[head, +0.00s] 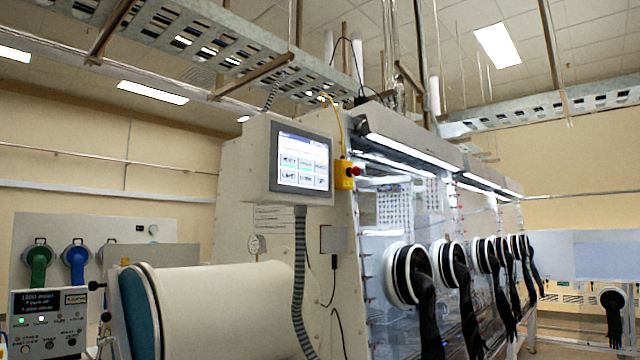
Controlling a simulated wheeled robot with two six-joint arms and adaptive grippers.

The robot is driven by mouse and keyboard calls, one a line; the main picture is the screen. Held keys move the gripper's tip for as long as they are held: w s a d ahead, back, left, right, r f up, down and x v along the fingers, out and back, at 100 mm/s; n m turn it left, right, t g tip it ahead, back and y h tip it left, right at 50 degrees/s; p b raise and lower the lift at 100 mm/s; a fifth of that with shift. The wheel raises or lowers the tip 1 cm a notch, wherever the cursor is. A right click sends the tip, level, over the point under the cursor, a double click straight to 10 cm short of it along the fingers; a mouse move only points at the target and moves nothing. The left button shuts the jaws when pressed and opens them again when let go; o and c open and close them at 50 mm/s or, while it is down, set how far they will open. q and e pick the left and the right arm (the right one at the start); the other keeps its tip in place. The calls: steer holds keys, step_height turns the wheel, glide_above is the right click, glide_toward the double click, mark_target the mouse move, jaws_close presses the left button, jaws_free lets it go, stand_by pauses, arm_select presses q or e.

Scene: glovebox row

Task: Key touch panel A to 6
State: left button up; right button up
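A touch panel (303,160) with a lit screen is mounted in a pale housing at the upper end of the glovebox row, near the middle of the head view. Its screen shows a dark blue top bar, a pale area and two rows of grey buttons, some with green marks. The button text is too small to read, and I see no letter A on the housing. Neither of my grippers is in view.
Below are a ribbed hose (299,270) and a large white cylinder (222,305). Gloveports with black gloves (408,275) line the right. A small display unit (47,322) stands lower left.

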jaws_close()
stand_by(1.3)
